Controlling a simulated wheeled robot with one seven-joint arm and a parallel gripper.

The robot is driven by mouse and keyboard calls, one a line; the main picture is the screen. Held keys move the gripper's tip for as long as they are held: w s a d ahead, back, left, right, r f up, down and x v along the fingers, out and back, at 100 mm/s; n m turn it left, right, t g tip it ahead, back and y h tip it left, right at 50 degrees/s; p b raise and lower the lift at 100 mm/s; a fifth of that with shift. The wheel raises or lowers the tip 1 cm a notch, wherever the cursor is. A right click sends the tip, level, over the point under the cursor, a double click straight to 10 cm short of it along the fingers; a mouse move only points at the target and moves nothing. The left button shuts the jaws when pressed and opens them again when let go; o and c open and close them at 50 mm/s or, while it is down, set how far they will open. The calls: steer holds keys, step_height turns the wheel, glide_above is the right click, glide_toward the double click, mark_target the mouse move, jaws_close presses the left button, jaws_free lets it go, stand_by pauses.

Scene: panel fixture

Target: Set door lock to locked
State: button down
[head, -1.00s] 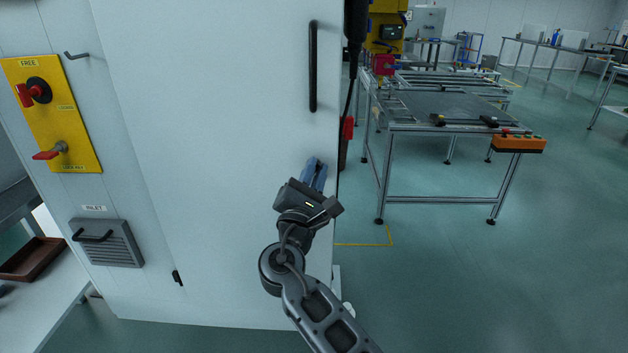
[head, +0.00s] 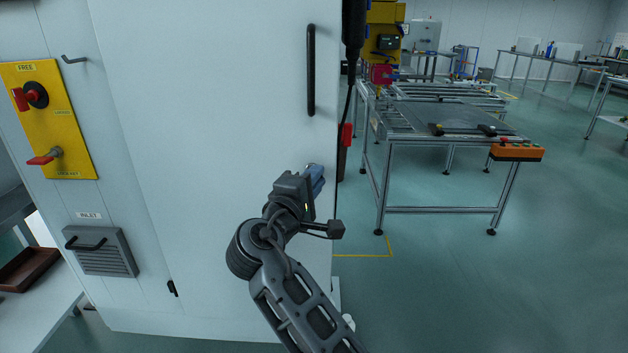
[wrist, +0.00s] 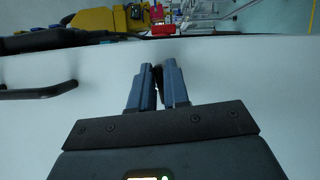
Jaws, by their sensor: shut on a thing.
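A tall white cabinet door (head: 215,130) fills the middle of the head view, with a long black bar handle (head: 311,70) near its right edge. My gripper (head: 316,177) is at the door's right edge, below that handle. In the wrist view its blue fingers (wrist: 159,82) are shut on a small dark piece (wrist: 159,76) standing from the door face. The piece is mostly hidden by the fingers, and I cannot tell whether it is the door lock or how it is set. A yellow panel (head: 62,125) at the left carries two red-handled switches (head: 38,95) (head: 55,153).
A vent with a handle (head: 100,250) sits below the panel, and a small black fitting (head: 172,288) is low on the cabinet. A black cylinder with a cable (head: 353,30) hangs beside the door edge. A metal-framed table (head: 440,209) stands at the right, with open floor before it.

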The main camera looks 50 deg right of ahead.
steer(key=shift+m, duration=0.5)
steer(key=c, duration=1.2)
jaws_free()
steer(key=shift+v, duration=3.9)
steer(key=shift+r, duration=0.1)
